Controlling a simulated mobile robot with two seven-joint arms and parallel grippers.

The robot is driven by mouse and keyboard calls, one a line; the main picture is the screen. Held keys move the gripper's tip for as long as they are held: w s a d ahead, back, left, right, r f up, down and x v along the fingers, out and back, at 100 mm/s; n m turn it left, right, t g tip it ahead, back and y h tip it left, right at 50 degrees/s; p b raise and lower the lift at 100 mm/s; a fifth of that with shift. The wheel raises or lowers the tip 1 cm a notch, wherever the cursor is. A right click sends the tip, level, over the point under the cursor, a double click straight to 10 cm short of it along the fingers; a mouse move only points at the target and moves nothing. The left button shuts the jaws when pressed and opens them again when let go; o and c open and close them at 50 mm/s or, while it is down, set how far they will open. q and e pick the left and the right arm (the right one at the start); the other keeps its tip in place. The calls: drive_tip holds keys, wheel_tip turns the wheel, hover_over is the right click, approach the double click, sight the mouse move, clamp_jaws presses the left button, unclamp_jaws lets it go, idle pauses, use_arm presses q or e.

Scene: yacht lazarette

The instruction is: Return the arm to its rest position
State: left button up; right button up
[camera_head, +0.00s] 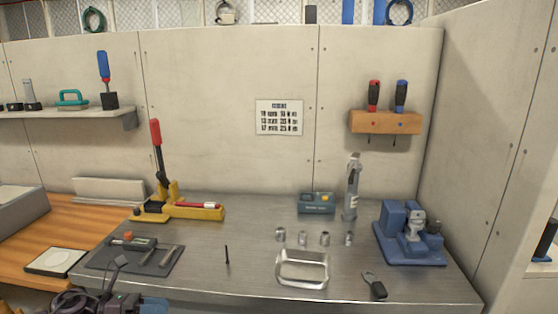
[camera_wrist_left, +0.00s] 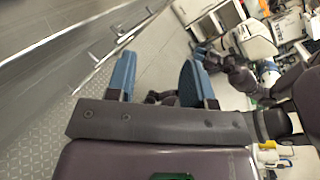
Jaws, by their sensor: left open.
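My left gripper (camera_wrist_left: 160,80) is open in the left wrist view. Its two blue fingers stand apart with nothing held between them, and patterned floor and dark parts of my body show beyond. In the head view my left arm comes in low at the bottom left, and part of the gripper (camera_head: 152,304) shows at the front edge of the metal workbench (camera_head: 245,275). It is in front of the dark mat (camera_head: 110,257), and I cannot tell its exact height. My right gripper cannot be made out in either view.
On the bench stand a yellow tool with a red-handled lever (camera_head: 180,210), a metal tray (camera_head: 302,269), several sockets (camera_head: 303,238), a grey-blue box (camera_head: 316,204) and a blue vise (camera_head: 409,236). A black-handled tool (camera_head: 375,286) lies near the front edge. A wooden counter (camera_head: 65,220) adjoins at left.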

use_arm(q)
drive_tip(key=s+f+m+t+y, duration=0.3)
drive_tip(key=s+f+m+y, duration=0.4)
drive_tip(key=s+m, duration=0.5)
drive_tip(key=s+a+f+m+t+y, duration=0.1)
drive_tip(key=s+f+m+t+y, duration=0.2)
drive_tip(key=s+f+m+y, duration=0.5)
drive_tip(key=shift+s+f+m+t+p, duration=0.35)
drive_tip(key=shift+s+f+m, duration=1.15)
drive_tip(key=shift+s+m, duration=2.1)
drive_tip(key=shift+w+a+m, duration=0.1)
drive_tip(key=shift+w+m, duration=0.85)
drive_tip(key=shift+m, duration=0.05)
